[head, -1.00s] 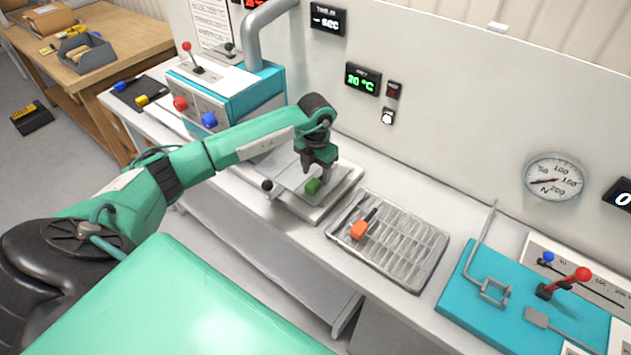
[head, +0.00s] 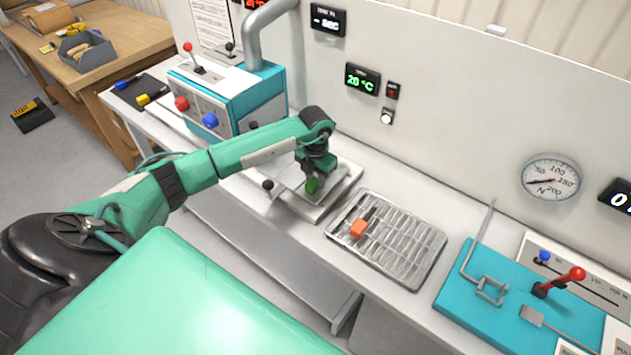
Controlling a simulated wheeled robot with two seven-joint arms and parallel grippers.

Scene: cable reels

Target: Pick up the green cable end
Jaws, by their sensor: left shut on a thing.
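The green cable end (head: 312,186) is a small green block at the tip of my left gripper (head: 313,180). The gripper is shut on it, pointing down over the grey plate device (head: 320,207) on the bench. The gripper's fingers hide part of the green end. I cannot tell whether it still touches the plate. My right gripper is out of view.
A metal rack (head: 413,268) holds an orange cable end (head: 358,228) to the right. A teal box (head: 238,98) with red and blue knobs stands behind my left arm. A teal lever board (head: 462,304) lies at the right. The wall rises behind the bench.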

